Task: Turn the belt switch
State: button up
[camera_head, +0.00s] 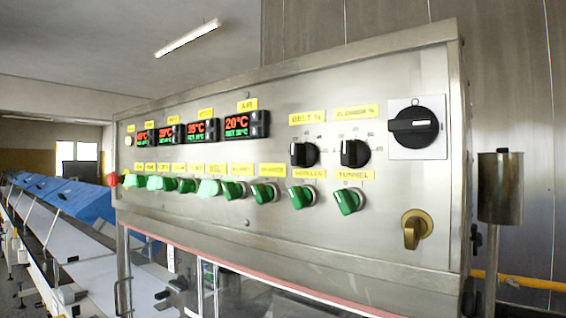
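A steel control panel (330,225) fills the middle, seen at an angle. A row of green switches runs along its lower part under yellow labels. One label (217,169) seems to read "BELT"; the green switch (209,188) below it looks bright, as if lit. Several switches to its left also look pale and bright; those to its right, up to the one under "TUNNEL" (348,201), are darker green and tilted. Most small labels are too blurred to read. A black dial (304,154) sits under a label reading "BELT %". My gripper is not in view.
Another black dial (355,153), a large black rotary switch (414,127) and a brass handle (416,229) are on the panel's right. Red-and-green displays (239,125) sit above. A steel cylinder (500,187) stands right of the panel. A conveyor with blue covers (90,205) lies left.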

aim_at(208, 189)
jog(key=z, duration=1.1)
jog(key=k, duration=1.05)
jog(key=u, duration=1.05)
jog(key=i, duration=1)
